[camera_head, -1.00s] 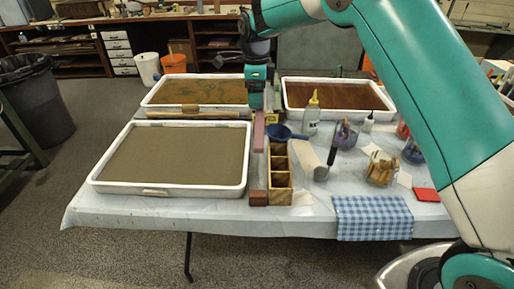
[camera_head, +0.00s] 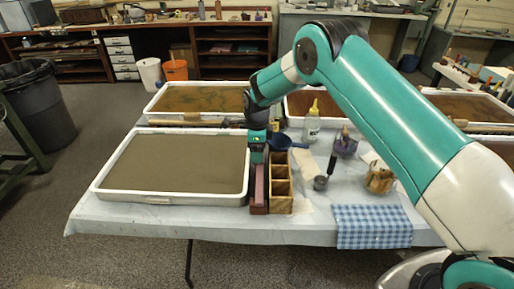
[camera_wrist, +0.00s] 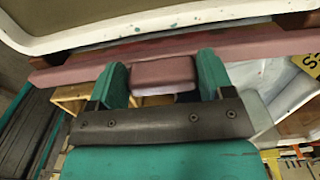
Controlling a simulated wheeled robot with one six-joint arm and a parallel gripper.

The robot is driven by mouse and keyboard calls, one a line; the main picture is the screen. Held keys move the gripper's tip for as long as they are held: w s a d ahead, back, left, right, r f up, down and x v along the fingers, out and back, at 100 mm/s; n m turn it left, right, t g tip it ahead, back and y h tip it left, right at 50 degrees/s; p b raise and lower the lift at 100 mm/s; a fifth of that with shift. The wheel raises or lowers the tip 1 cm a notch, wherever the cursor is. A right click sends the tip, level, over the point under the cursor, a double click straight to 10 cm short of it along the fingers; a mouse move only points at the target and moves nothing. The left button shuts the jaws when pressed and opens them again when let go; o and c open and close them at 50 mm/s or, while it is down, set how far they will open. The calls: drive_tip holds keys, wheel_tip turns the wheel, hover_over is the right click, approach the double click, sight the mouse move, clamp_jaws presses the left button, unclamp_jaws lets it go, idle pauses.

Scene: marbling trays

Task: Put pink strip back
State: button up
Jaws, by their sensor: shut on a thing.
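The pink strip (camera_head: 259,184) is long and narrow. In the head view it lies lengthwise below my gripper (camera_head: 258,150), between the front left tray (camera_head: 172,199) and the wooden compartment box (camera_head: 280,205). In the wrist view, my gripper (camera_wrist: 163,85) is shut on the strip's raised pink grip block (camera_wrist: 163,72), and the strip's long body (camera_wrist: 210,43) runs across behind it. A dark red-brown block (camera_head: 259,209) is at the strip's near end. I cannot tell whether the strip touches it. The strip's far end is hidden by my gripper in the head view.
The front tray holds grey-brown liquid, and its rim is close to the strip's left side. A yellow card (camera_wrist: 310,62) shows in the wrist view.

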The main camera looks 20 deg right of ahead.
drive_tip(key=o, duration=0.8)
drive_tip(key=shift+o, duration=0.2)
drive_tip(key=s+a+r+n+b, duration=0.1)
drive_tip(key=s+r+n, duration=0.1)
drive_tip(key=r, duration=0.7)
drive_tip(key=s+r+n+b, duration=0.1)
drive_tip(key=s+r+n, duration=0.2)
drive_tip(key=r, duration=0.5)
drive_tip(key=s+a+r+n+y, duration=0.1)
drive_tip(key=s+r+n, duration=0.1)
drive_tip(key=s+n, duration=0.6)
drive_tip(key=s+a+r+n+y, duration=0.1)
drive_tip(key=s+r+n, duration=0.2)
drive_tip(key=s+n, duration=0.5)
drive_tip(key=s+r+n+y, duration=0.2)
drive_tip(key=s+n, duration=0.5)
drive_tip(key=s, duration=1.1)
drive_tip(key=shift+s+a+r+n, duration=0.25)
drive_tip(key=shift+a+r+n, duration=0.05)
drive_tip(key=shift+a+n, duration=0.1)
